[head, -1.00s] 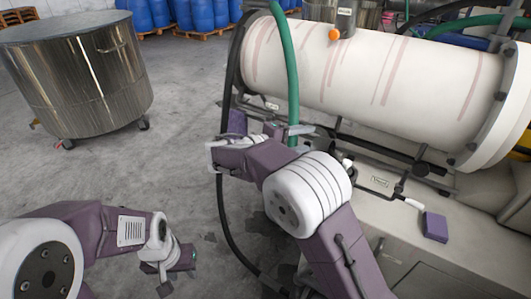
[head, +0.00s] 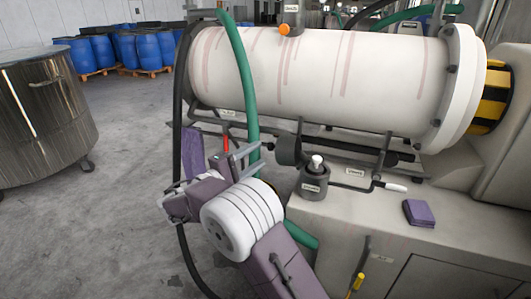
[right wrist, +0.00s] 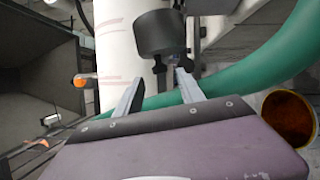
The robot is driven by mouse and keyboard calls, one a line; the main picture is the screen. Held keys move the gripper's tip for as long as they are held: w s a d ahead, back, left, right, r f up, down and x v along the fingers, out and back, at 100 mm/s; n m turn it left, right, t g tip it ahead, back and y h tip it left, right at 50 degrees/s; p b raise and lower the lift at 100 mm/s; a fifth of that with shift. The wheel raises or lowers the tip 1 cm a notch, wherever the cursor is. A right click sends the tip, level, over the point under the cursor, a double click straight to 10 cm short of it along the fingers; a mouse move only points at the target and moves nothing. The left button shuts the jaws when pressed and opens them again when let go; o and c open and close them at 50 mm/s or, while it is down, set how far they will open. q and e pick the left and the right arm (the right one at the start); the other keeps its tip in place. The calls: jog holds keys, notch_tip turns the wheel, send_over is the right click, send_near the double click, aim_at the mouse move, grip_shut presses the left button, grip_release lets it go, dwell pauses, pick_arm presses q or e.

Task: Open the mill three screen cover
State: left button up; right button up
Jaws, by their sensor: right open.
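The mill is a long white cylinder (head: 330,75) with pinkish streaks, lying across the head view. Below it sits a dark grey round cap-like part (head: 288,150), which may be the screen cover; the labels are too small to read. A dark grey cylinder, probably the same part, shows at the top of the right wrist view (right wrist: 160,35). My right gripper (head: 238,158) is open and empty, left of this part in the head view. In the right wrist view its fingers (right wrist: 158,80) point toward the dark cylinder, apparently without holding it. My left gripper is out of view.
A green hose (head: 243,75) passes beside my right gripper. A small pot with a white knob (head: 315,180), a white-gripped crank (head: 370,187) and a purple folded cloth (head: 420,212) are on the bench. A steel vat (head: 40,120) stands left; the floor between is clear.

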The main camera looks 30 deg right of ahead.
aim_at(283, 150)
jog(key=x, duration=0.5)
jog(key=shift+d, duration=0.1)
grip_shut()
dwell(1.2)
jog(key=shift+b, duration=0.35)
